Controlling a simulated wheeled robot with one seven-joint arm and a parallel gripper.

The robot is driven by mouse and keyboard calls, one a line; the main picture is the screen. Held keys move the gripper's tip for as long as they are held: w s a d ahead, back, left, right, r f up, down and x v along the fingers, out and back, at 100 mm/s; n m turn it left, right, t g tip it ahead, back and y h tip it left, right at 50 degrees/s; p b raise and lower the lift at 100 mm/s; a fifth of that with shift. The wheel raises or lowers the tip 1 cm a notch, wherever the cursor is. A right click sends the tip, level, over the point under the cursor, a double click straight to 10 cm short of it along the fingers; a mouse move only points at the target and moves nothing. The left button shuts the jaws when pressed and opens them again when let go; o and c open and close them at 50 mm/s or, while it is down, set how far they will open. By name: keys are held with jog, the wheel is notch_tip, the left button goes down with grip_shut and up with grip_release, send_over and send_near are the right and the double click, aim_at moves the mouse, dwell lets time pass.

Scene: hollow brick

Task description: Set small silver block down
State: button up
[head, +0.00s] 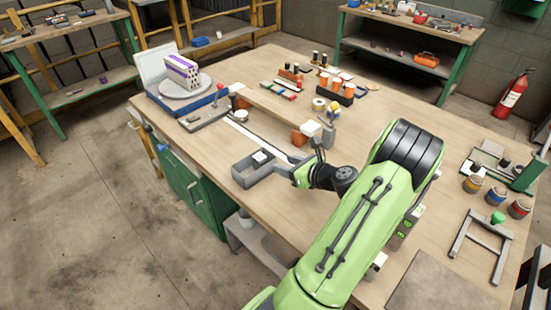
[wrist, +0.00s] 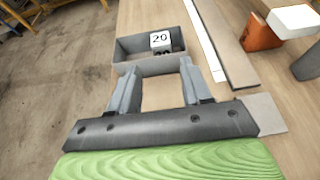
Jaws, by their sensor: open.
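The small block (wrist: 161,41), with a pale top marked "20" and darker sides, sits inside a grey open tray (wrist: 130,50), in its right part. In the head view the block (head: 262,157) shows as a small pale piece in the tray (head: 243,177) near the table's left edge. My gripper (wrist: 157,70) is open with nothing between its fingers. Its fingertips are at the near wall of the tray, apart from the block. In the head view my gripper (head: 296,172) is just right of the tray and partly hidden by my arm.
A long grey bar (wrist: 224,40) lies right of the tray. An orange block (wrist: 259,33) and a white-topped piece (wrist: 293,20) stand further right. A purple-and-white hollow brick (head: 182,72) stands on a round plate at the back left. Bare tabletop lies near the tray.

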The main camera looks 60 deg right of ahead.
jog(key=w+a+r+n+g+y, duration=0.3)
jog(key=w+a+n, duration=0.2)
jog(key=a+n, duration=0.45)
jog(key=w+a+r+n+g+y, duration=0.25)
jog(key=w+a+n, duration=0.25)
jog(key=a+n, duration=0.5)
jog(key=s+a+r+n+g+h, duration=0.1)
jog(key=s+a+r+n, duration=0.2)
jog(key=a+n, duration=0.4)
jog(key=s+a+r+n+g+h, duration=0.1)
jog(key=s+a+r+n, duration=0.25)
jog(key=a, duration=0.45)
jog(key=s+a+r+n, duration=0.2)
jog(key=s+a+n, duration=0.2)
jog(key=s+n, duration=0.4)
jog(key=shift+r+n, duration=0.15)
jog(key=shift+n, duration=0.35)
jog(key=shift+r, duration=0.1)
